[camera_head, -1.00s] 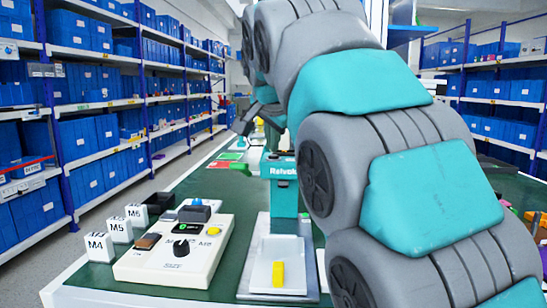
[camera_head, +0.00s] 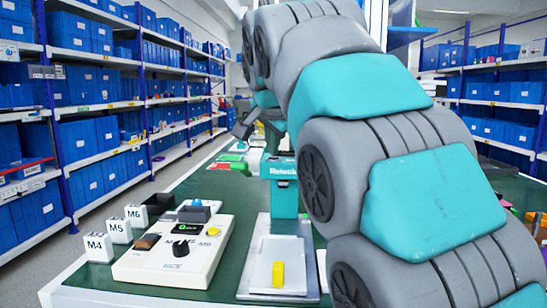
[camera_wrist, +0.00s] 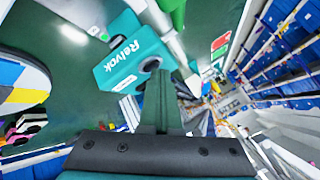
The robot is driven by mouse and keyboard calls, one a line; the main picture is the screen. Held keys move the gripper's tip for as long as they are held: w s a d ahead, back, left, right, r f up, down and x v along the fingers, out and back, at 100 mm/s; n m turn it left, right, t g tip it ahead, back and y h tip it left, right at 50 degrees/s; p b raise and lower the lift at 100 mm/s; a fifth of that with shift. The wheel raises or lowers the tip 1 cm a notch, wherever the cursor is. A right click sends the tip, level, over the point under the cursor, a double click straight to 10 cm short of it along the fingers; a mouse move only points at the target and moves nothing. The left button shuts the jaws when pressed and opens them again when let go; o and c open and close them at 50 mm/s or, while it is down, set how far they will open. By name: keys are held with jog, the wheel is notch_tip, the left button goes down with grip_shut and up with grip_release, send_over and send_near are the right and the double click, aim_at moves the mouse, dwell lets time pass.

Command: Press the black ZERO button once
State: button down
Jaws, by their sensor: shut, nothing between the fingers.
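A cream control box (camera_head: 150,266) sits on the green bench at lower left in the head view. It carries a black rotary knob (camera_head: 181,249), a dark display (camera_head: 187,229) with green characters, a yellow button (camera_head: 213,231) and a brown-orange part (camera_head: 148,241). I cannot pick out a black button marked ZERO; the lettering is too small to read. My gripper (camera_wrist: 157,78) is shut and empty in the wrist view, with its fingers together beside the teal Relvok unit. In the head view my arm's far end is above and beyond the box, apart from it.
The teal Relvok unit (camera_head: 284,200) stands right of the box, and also shows in the wrist view (camera_wrist: 128,55). Before it is a pale plate with a yellow block (camera_head: 278,274). White cubes M4 (camera_head: 98,247), M5 (camera_head: 118,230) and M6 (camera_head: 136,215) stand left of the box.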

aim_at(272, 161)
dwell(0.3)
jog(key=shift+r+p, duration=0.65)
jog(key=shift+r, duration=0.2)
notch_tip(272, 161, up, 5)
jog(key=p, duration=0.3)
jog(key=shift+p, duration=0.4)
jog(key=shift+s, duration=0.1)
